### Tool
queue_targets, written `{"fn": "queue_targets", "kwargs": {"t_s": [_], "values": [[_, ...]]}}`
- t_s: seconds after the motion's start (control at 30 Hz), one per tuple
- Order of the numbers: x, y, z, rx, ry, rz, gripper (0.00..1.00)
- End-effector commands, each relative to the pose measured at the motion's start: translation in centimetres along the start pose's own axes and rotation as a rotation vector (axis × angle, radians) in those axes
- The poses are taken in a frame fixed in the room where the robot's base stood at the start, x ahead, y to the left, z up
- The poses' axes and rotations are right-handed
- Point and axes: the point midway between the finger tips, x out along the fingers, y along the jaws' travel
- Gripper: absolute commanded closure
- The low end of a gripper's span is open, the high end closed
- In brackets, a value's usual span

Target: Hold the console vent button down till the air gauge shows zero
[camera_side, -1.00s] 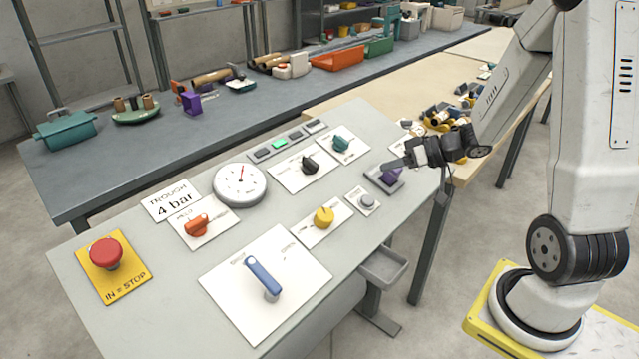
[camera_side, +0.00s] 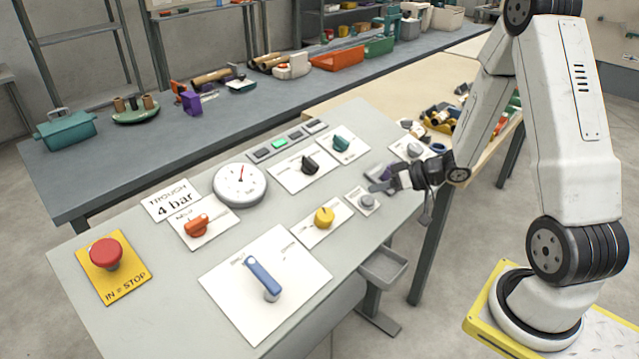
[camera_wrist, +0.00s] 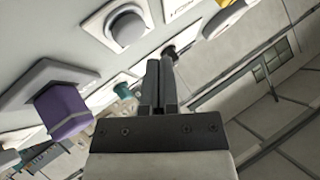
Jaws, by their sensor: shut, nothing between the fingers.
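A round grey push button (camera_side: 367,201) sits on a small white plate near the console's right edge. It also shows in the wrist view (camera_wrist: 128,27), up and left of my fingertips; no label is readable. The round white air gauge (camera_side: 240,187) is at the console's middle left; its red needle points roughly up, and its figures are too small to read. My gripper (camera_side: 376,188) is shut and empty, its tips just above and right of the button in the side view. In the wrist view the shut fingers (camera_wrist: 159,75) look apart from the button.
A purple knob (camera_wrist: 62,112) is close by, partly hidden behind my gripper in the side view. A yellow knob (camera_side: 324,217), a blue lever (camera_side: 262,278), an orange knob (camera_side: 197,225) and a red stop button (camera_side: 106,253) stand on the console.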

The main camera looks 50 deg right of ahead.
Motion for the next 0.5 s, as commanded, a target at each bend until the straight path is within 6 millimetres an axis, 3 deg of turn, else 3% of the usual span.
{"fn": "queue_targets", "kwargs": {"t_s": [0.5], "values": [[0.94,0.67,0.71,0.0,0.0,0.0,1.0]]}}
